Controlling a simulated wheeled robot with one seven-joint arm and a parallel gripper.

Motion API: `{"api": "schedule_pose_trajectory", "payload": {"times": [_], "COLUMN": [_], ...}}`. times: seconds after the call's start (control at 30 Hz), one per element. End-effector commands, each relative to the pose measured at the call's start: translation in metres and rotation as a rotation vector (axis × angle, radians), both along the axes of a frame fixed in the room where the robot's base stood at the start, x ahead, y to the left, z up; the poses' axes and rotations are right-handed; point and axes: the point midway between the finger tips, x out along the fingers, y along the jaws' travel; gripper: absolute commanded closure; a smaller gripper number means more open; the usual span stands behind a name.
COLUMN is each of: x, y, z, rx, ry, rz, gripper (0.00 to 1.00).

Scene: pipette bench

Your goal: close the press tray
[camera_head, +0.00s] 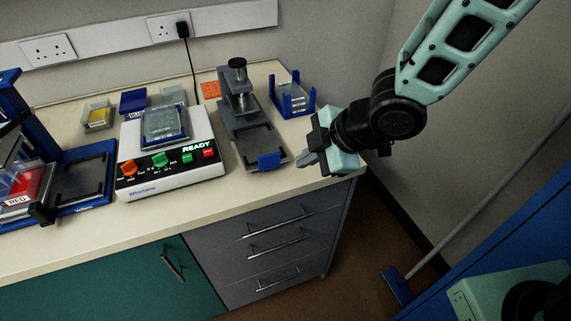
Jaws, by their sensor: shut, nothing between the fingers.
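The grey press (237,88) stands toward the right of the bench, with a black knob on top of its column. Its flat dark tray (258,142) extends out of the press toward the bench's front edge. A blue handle (269,160) sits at the tray's front end. The tray looks empty. My gripper (304,160) is just right of the blue handle, near the bench's front right corner. Its fingers point left, are shut and hold nothing. A small gap seems to separate the fingertips from the handle; contact is hard to judge.
A white machine (133,182) marked READY, with coloured knobs, stands left of the press. A blue rack (292,108) stands behind my gripper. A blue-framed device (88,197) is at the far left. Grey drawers (275,240) lie below the bench edge.

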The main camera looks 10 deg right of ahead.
Motion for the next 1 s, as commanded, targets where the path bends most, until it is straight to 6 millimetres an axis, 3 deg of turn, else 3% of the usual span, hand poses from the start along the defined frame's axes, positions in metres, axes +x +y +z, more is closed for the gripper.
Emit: {"api": "schedule_pose_trajectory", "payload": {"times": [0.47, 0.7, 1.0], "x": [0.03, 0.061, 0.068], "y": [0.044, 0.051, 0.053], "z": [-0.072, -0.067, -0.069], "rx": [-0.004, -0.001, -0.002], "ry": [0.003, 0.002, 0.001], "rz": [-0.001, -0.004, -0.004], "gripper": [1.0, 1.0, 1.0]}}
